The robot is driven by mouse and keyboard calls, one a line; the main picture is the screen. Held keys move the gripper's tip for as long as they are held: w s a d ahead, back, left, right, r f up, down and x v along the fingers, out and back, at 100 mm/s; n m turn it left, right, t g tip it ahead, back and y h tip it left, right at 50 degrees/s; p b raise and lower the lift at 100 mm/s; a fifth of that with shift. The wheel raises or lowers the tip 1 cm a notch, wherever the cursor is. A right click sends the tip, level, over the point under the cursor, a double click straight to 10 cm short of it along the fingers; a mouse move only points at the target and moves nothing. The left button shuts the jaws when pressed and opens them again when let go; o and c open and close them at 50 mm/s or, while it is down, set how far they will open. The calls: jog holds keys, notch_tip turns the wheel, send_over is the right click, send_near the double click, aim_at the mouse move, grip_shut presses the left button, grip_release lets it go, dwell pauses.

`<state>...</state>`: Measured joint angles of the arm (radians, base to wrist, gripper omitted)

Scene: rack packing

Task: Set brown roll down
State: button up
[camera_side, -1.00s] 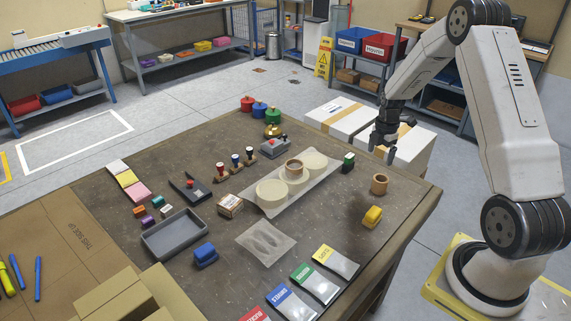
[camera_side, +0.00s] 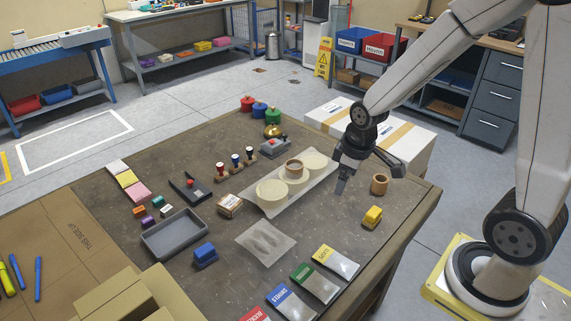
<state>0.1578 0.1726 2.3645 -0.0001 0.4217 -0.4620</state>
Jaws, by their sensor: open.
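A brown roll (camera_side: 380,185) stands on end on the table near its right edge. A second brown ring (camera_side: 294,169) sits on top of the middle cream disc in the clear tray. My gripper (camera_side: 366,182) is open and empty, above the right part of the table. One finger points down just left of the standing roll, and the other is above and to the right of it. I cannot tell how high the fingers are over the table.
A clear tray (camera_side: 253,200) with cream discs lies left of my gripper. A yellow block (camera_side: 372,216) is in front of the standing roll. Labelled pouches (camera_side: 316,283) lie at the front edge. A grey tray (camera_side: 174,235) stands at left. The table between the clear tray and yellow block is bare.

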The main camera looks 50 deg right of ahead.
jog(key=s+a+m, duration=0.3)
jog(key=s+a, duration=0.1)
jog(key=a, duration=0.1)
jog(key=shift+s+r+t, duration=0.3)
jog(key=shift+s, duration=0.1)
